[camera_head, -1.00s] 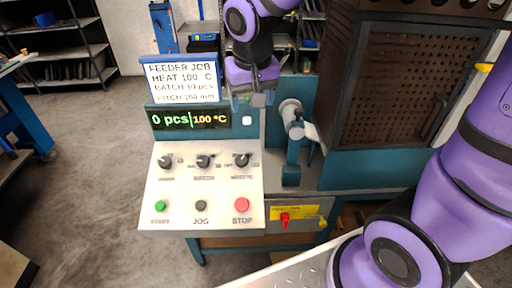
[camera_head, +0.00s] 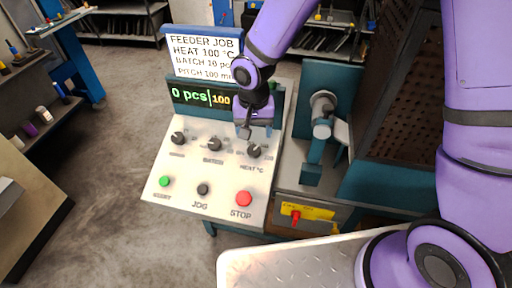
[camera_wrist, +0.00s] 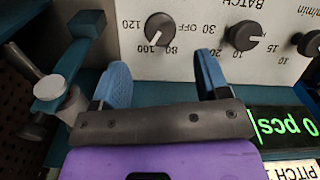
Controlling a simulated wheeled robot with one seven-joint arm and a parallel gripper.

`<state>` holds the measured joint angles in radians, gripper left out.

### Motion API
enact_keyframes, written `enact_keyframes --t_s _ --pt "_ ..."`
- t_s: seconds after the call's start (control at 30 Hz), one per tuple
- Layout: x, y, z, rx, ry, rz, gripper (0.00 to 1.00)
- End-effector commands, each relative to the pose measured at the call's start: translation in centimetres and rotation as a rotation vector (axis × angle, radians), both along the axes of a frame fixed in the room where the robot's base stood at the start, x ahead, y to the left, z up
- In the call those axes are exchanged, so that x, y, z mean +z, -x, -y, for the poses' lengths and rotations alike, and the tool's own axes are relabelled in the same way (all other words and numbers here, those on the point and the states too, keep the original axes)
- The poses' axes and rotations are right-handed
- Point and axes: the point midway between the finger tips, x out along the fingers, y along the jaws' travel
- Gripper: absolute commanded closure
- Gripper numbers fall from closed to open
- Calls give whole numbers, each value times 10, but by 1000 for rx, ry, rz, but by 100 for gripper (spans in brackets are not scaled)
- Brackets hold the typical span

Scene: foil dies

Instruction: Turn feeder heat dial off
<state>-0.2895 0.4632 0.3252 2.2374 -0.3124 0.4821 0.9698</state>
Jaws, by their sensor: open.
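The heat dial (camera_head: 254,151) is a black knob, the rightmost of the three on the sloped white control panel (camera_head: 225,184). In the wrist view, the panel appears upside down. My gripper (camera_head: 257,129) hovers just above and behind the dial. In the wrist view, its two blue fingers (camera_wrist: 161,68) are spread apart with nothing between them, and the dial lies just beyond their tips. The display (camera_head: 200,96) reads 0 pcs and 100, partly covered by my arm.
The batch dial (camera_head: 214,144) and another dial (camera_head: 178,138) are to the left. Green start (camera_head: 164,181), dark jog (camera_head: 203,189) and red stop (camera_head: 243,198) buttons are in front. A teal-and-grey lever mechanism (camera_head: 318,135) stands close to the right.

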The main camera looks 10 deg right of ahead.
Motion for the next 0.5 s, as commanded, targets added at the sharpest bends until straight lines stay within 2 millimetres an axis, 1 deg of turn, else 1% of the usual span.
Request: enact_keyframes --t_s 0.03,0.2,0.4,0.5 --pt "-11 1 0 1 3 -4 31" --pt "-41 1 0 2 3 -3 31" --pt "-66 1 0 0 2 -2 31" --pt "-73 0 0 2 1 -1 31"
